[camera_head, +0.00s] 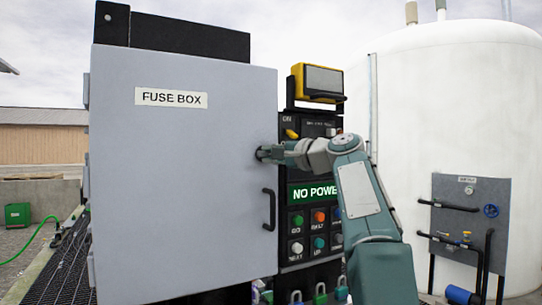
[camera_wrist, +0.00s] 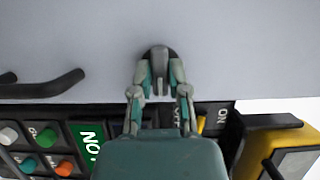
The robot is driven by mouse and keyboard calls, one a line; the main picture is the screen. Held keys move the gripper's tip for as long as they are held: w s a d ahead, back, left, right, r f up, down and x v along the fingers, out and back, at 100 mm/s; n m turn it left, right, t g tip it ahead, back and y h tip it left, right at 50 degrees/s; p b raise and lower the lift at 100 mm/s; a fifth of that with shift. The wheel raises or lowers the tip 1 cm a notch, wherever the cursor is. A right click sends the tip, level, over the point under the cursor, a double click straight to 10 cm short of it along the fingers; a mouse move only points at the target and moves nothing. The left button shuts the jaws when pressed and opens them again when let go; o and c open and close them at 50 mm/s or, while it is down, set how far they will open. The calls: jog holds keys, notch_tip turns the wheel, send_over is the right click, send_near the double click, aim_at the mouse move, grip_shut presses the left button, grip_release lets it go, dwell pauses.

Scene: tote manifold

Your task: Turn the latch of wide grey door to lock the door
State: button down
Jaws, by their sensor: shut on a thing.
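The wide grey door (camera_head: 180,200) bears a "FUSE BOX" label and is closed or nearly closed over the box. Its latch (camera_head: 262,153) is at the door's right edge, above the black handle (camera_head: 269,209). My gripper (camera_head: 268,153) reaches it from the right. In the wrist view, my gripper (camera_wrist: 158,82) is shut on the latch (camera_wrist: 158,53), a small grey knob on a dark round base. The fingers hide part of the latch. The grey door (camera_wrist: 230,45) fills the top of that view, with the black handle (camera_wrist: 45,88) to the left.
Right of the door stands a black control panel (camera_head: 312,170) with a green "NO POWER" sign (camera_head: 311,192) and several coloured buttons. A yellow device (camera_head: 318,83) sits above it. A white tank (camera_head: 450,110) stands at the right. A green box (camera_head: 17,214) is at the far left.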

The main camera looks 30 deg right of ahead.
jog(key=shift+w+f, duration=0.15)
jog(key=shift+f, duration=0.15)
jog(key=c, duration=0.6)
grip_release()
jog(key=shift+a+r, duration=0.1)
jog(key=v, duration=1.2)
